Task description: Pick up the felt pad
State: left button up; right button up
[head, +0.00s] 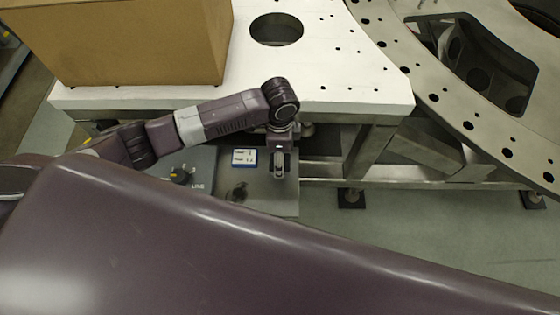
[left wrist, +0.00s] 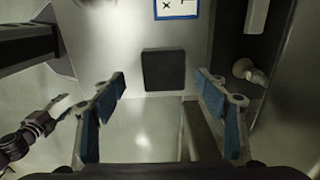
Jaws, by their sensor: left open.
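The felt pad looks to be the dark square (left wrist: 164,69) lying flat on a grey metal panel in the left wrist view. My left gripper (left wrist: 160,80) is open, with its blue-lined fingers apart on either side of the pad in the picture. No contact with the pad shows. In the head view my left gripper (head: 280,164) points down over the grey panel at the front of the white table. I cannot make out the pad there; the gripper and wrist may hide it.
A white-and-blue label (head: 244,158) and a dark knob marked LIVE (head: 181,176) are on the panel. The white table (head: 330,75) overhangs behind the gripper, with a cardboard box (head: 145,42) on it. A rounded knob (left wrist: 248,70) is right of the fingers.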

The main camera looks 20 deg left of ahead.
pick_arm(q)
jog(key=f, duration=0.3)
jog(key=shift+w+a+f+p, duration=0.1)
jog(key=shift+w+f+p, duration=0.15)
jog(key=shift+f+p, duration=0.05)
jog(key=shift+f, duration=0.4)
pick_arm(e)
jog(key=shift+w+a+r, duration=0.2)
jog(key=shift+w+r, duration=0.3)
jog(key=shift+w, duration=0.3)
pick_arm(q)
jog(key=c, duration=1.1)
jog(key=shift+r, duration=0.15)
pick_arm(e)
jog(key=shift+s, duration=0.1)
pick_arm(q)
jog(key=shift+w+r, duration=0.1)
jog(key=shift+r, duration=0.5)
notch_tip(320, 180, up, 19)
jog(key=shift+f+b, duration=0.2)
jog(key=shift+b, duration=0.6)
pick_arm(e)
jog(key=shift+d+f, duration=0.1)
jog(key=shift+f, duration=0.75)
